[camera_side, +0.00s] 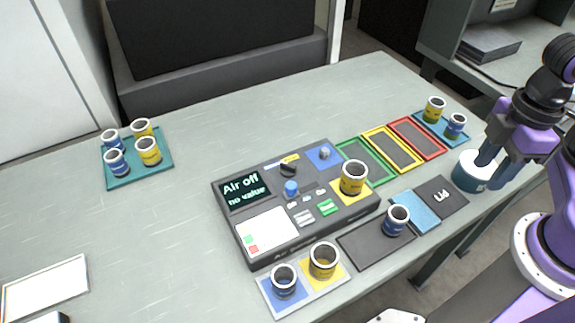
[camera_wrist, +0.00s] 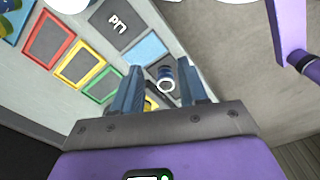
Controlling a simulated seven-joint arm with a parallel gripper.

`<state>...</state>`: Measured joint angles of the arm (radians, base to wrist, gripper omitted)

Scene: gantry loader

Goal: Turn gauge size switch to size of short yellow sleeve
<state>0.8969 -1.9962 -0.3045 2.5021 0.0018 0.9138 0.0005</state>
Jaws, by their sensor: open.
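The gauge (camera_side: 290,235) is a dark console in mid-table; its screen (camera_side: 244,191) reads "Air off, no value". A black rotary switch (camera_side: 288,170) sits beside a yellow marking, with a blue knob (camera_side: 291,188) in front. A yellow sleeve (camera_side: 353,178) stands on the gauge's yellow pad. Other yellow sleeves stand on the front pad (camera_side: 323,260), left tray (camera_side: 148,151) and right tray (camera_side: 434,109); I cannot tell which is the short one. My gripper (camera_side: 487,172) is open and empty at the right, away from the gauge; its fingers show in the wrist view (camera_wrist: 158,72).
A white-and-teal round container (camera_side: 472,176) is close to my gripper. A blue sleeve (camera_side: 397,220) stands on a dark mat, near a lid mat (camera_side: 441,196). Green, yellow and red frames (camera_side: 417,139) lie behind. The left part of the table is mostly clear.

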